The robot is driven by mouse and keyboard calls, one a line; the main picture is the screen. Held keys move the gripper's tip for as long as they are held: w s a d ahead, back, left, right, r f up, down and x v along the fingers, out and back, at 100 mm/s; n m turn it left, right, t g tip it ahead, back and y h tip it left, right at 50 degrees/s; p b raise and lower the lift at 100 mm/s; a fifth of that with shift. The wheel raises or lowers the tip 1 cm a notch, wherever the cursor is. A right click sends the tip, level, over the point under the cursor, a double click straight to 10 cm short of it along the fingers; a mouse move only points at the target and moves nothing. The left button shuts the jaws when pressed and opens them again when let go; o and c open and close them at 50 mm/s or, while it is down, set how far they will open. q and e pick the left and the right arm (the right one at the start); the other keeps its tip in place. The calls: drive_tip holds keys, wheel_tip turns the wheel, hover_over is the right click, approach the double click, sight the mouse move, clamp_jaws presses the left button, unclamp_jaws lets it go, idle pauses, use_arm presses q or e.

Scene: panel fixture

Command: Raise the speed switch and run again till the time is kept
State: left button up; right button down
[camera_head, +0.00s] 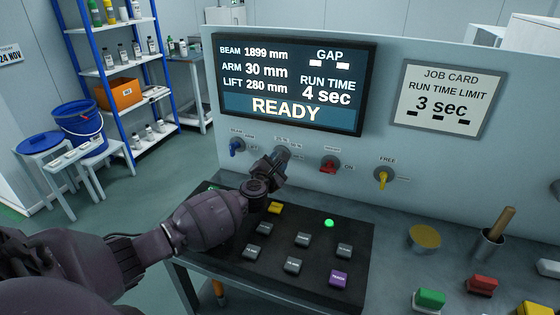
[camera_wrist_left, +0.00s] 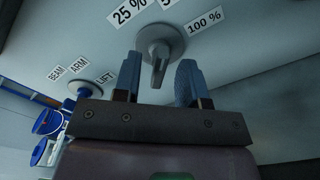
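The speed switch (camera_wrist_left: 158,48) is a grey rotary knob with a lever, below labels reading 25 % and 100 %; a middle label is cut off. My left gripper (camera_wrist_left: 158,82) is open, its fingers either side of the lever; I cannot tell whether they touch it. In the head view my left gripper (camera_head: 278,158) is at the panel and largely hides the switch, so its setting is unclear. The display (camera_head: 290,82) reads BEAM 1899 mm, ARM 30 mm, LIFT 280 mm, RUN TIME 4 sec, READY. The job card (camera_head: 440,97) reads RUN TIME LIMIT 3 sec. My right gripper is not in view.
A blue BEAM/ARM/LIFT selector (camera_head: 236,147) is left of the gripper. A red switch (camera_head: 329,165) and a yellow switch (camera_head: 383,177) are right. Below is a black console (camera_head: 265,275) with several buttons and a lit green lamp (camera_head: 329,223). Coloured blocks lie at lower right.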

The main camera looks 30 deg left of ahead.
use_arm(q)
drive_tip(key=shift+x, duration=1.2)
